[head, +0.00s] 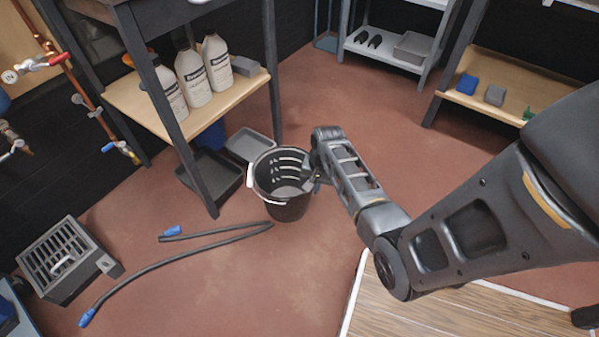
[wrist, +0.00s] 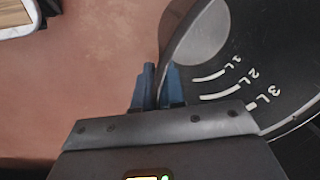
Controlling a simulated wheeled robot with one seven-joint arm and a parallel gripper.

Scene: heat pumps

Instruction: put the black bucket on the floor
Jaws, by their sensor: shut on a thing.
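The black bucket (head: 283,207) is in the middle of the head view, upright, with white marks inside and a pale handle at its left side. My gripper (head: 314,180) is at the bucket's right rim. In the wrist view the bucket (wrist: 238,55) fills the right side, with its 1L, 2L and 3L marks showing. The blue fingertips of my gripper (wrist: 158,85) are shut on the bucket's wall, one on each side. I cannot tell whether the bucket's base touches the red floor (head: 235,280).
A hose (head: 190,248) with blue ends lies on the floor left of the bucket. A grey tray (head: 250,144) and a dark tray (head: 205,172) lie behind it, under a shelf (head: 225,105) with white bottles. A grated box (head: 65,262) is at the lower left. Floor in front is clear.

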